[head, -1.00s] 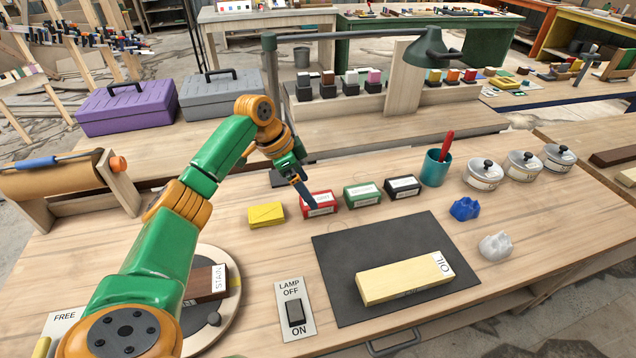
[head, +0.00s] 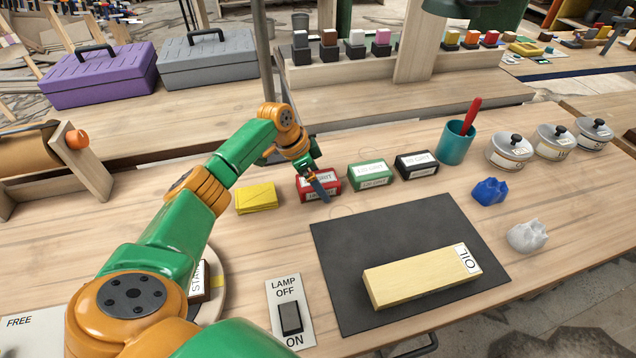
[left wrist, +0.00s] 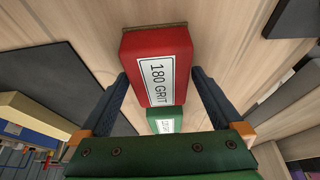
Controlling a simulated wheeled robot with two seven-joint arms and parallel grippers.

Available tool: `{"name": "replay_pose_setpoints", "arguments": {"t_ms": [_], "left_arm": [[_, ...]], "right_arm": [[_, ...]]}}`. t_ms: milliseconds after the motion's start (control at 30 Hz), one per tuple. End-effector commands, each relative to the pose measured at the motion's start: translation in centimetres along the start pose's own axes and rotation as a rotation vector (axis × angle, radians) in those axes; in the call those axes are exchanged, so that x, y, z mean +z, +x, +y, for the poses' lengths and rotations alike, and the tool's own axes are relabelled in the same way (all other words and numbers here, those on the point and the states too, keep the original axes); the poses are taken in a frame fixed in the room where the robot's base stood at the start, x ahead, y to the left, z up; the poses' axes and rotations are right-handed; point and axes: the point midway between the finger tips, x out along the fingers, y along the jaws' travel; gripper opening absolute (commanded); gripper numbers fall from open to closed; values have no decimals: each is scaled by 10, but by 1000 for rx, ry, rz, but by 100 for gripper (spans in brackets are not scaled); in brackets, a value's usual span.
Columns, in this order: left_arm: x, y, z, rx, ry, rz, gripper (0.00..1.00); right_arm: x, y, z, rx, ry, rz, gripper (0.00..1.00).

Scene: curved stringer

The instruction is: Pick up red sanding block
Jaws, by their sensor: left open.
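The red sanding block (head: 331,188) lies on the bench between a yellow piece and a green block, with a white label on it. In the left wrist view the red block (left wrist: 158,62) reads "180 GRIT" and shows between the two fingers. My left gripper (head: 318,187) is at the red block and hides part of it in the head view. Its fingers (left wrist: 160,88) are open, one on each side of the block, with no clear grip on it. My right gripper is not in view.
A green block (head: 370,176) and a black block (head: 416,165) stand right of the red one. A yellow piece (head: 256,198) lies left. A teal cup (head: 456,143) stands further right. A dark mat (head: 340,240) holds a wooden OIL block (head: 420,277) in front.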

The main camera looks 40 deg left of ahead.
Motion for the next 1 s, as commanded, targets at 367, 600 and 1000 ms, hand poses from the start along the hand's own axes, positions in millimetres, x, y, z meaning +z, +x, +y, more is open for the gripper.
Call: {"name": "replay_pose_setpoints", "arguments": {"t_ms": [367, 600, 1000], "left_arm": [[0, 1, 0, 0, 0, 0, 100], [2, 4, 0, 1, 0, 0, 100], [2, 5, 0, 0, 0, 0, 62]], "right_arm": [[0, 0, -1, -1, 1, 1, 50], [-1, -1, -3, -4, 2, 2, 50], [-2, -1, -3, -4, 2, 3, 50]]}}
